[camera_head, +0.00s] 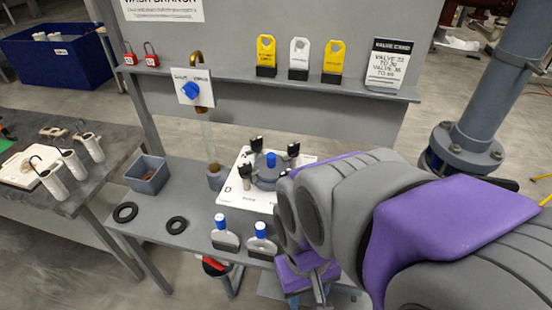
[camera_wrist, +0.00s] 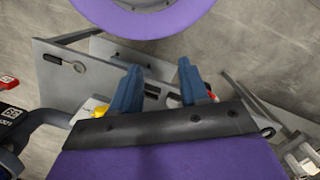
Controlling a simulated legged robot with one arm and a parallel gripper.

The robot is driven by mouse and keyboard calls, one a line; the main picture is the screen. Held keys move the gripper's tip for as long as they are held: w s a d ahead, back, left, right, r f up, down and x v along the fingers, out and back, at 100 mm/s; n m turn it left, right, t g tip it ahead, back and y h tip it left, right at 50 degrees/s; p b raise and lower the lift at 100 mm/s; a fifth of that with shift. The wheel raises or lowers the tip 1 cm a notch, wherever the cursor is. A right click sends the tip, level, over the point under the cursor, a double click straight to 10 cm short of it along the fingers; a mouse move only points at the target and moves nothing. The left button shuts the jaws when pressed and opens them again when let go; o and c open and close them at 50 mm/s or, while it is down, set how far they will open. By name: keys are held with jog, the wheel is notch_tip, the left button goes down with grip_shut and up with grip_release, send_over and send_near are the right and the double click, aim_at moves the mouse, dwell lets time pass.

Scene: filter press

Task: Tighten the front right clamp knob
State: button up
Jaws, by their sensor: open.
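The filter press (camera_head: 268,172) is a round grey unit with a blue knob on top, on a white board (camera_head: 232,195) on the bench. Black clamp knobs stand around it: one at back left (camera_head: 256,144), one at back right (camera_head: 293,150) and one at front left (camera_head: 245,172). The front right clamp knob is not visible; my arm covers that side in the head view. In the wrist view my gripper (camera_wrist: 158,88) has two blue fingers spread apart with nothing between them. No clamp knob can be made out there.
Two blue-capped holders (camera_head: 225,235) stand at the bench front, left of my arm. A grey bin (camera_head: 147,174) and two black rings (camera_head: 176,225) lie further left. A shelf (camera_head: 215,78) with yellow and white tags runs behind. A grey pipe (camera_head: 490,90) rises at right.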

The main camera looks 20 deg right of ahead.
jog(key=w+d+r+m+p, duration=0.1)
jog(key=w+r+m+p, duration=0.3)
jog(key=w, duration=0.5)
notch_tip(320, 180, up, 4)
jog(key=m+t+p, duration=0.2)
jog(key=m+p, duration=0.7)
jog(key=p, duration=0.4)
send_over(286, 171)
notch_tip(286, 171, down, 17)
jog(key=shift+p, duration=1)
jog(key=shift+c, duration=0.3)
grip_shut()
